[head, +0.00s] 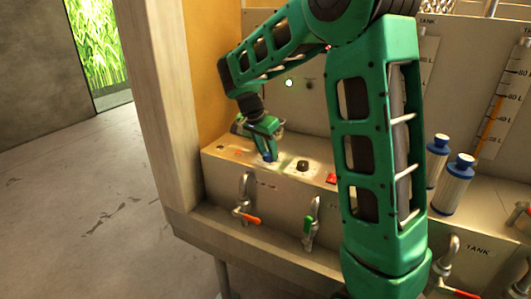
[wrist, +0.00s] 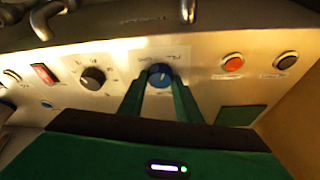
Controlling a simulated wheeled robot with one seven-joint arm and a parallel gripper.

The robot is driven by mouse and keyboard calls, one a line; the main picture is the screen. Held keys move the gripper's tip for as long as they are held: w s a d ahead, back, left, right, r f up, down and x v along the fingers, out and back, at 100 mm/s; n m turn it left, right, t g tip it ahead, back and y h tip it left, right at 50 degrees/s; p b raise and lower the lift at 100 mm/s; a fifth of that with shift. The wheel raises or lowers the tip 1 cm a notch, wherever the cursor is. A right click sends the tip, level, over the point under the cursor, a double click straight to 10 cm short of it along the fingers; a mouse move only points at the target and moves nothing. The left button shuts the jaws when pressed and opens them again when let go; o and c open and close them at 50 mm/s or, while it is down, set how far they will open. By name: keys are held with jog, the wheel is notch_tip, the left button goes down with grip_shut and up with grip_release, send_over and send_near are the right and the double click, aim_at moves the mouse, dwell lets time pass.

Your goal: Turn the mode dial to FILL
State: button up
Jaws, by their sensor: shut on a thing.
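The mode dial is a blue round knob (wrist: 160,76) on the grey control panel, with small lettering above it that is too blurred to read for certain. A light pointer mark shows on its face. My gripper (wrist: 161,82) is shut on the blue dial, one green finger at each side of it. In the head view my green gripper (head: 268,154) reaches down to the panel top, and the blue dial (head: 269,157) shows only in part between the fingers.
A black knob (wrist: 92,78) with marks around it and a red rocker switch (wrist: 45,74) sit to one side. An orange-red button (wrist: 233,63) and a dark button (wrist: 286,60) sit on the other. Valves with an orange handle (head: 247,217) and a green handle (head: 309,227) hang below.

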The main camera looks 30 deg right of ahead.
jog(key=shift+w+a+m+g, duration=0.1)
jog(key=shift+m+g, duration=0.3)
jog(key=shift+m, duration=0.6)
jog(key=o, duration=1)
jog(key=v, duration=1)
jog(key=shift+a+r, duration=0.2)
jog(key=shift+r, duration=0.1)
